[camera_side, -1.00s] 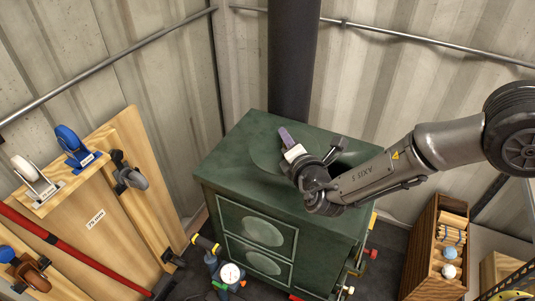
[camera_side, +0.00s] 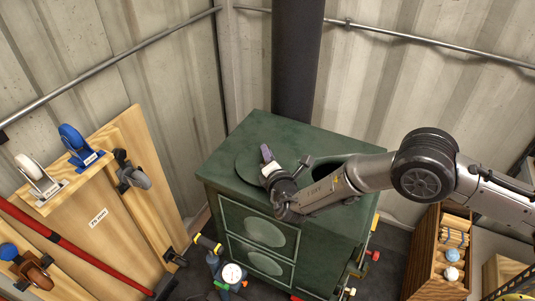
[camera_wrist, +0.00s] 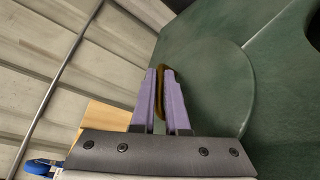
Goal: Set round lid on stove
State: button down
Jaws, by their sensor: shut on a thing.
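The round lid (camera_side: 246,168) is a dark green disc over the left part of the green stove's top (camera_side: 225,160). In the wrist view the lid (camera_wrist: 222,75) shows as a curved edge against the stove top (camera_wrist: 285,75), with a brass-brown handle (camera_wrist: 164,92) at the fingers. My gripper (camera_side: 265,153) is over the lid, and its purple fingers (camera_wrist: 159,75) are shut on the handle. I cannot tell whether the lid touches the stove top. A dark round opening (camera_side: 317,165) in the stove top is to the right, partly hidden by my arm.
A black pipe (camera_side: 297,60) rises behind the stove. Wooden boards with casters (camera_side: 100,205) lean at the left. A gauge (camera_side: 232,273) stands in front of the stove, and a wooden crate (camera_side: 425,255) stands at the right. Corrugated walls close off the back.

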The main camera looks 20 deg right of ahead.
jog(key=shift+w+a+f, duration=0.1)
dwell(0.3)
jog(key=c, duration=0.9)
grip_release()
jog(key=shift+f, duration=0.2)
jog(key=shift+r, duration=0.1)
jog(key=v, duration=1.2)
jog(key=shift+r, duration=0.15)
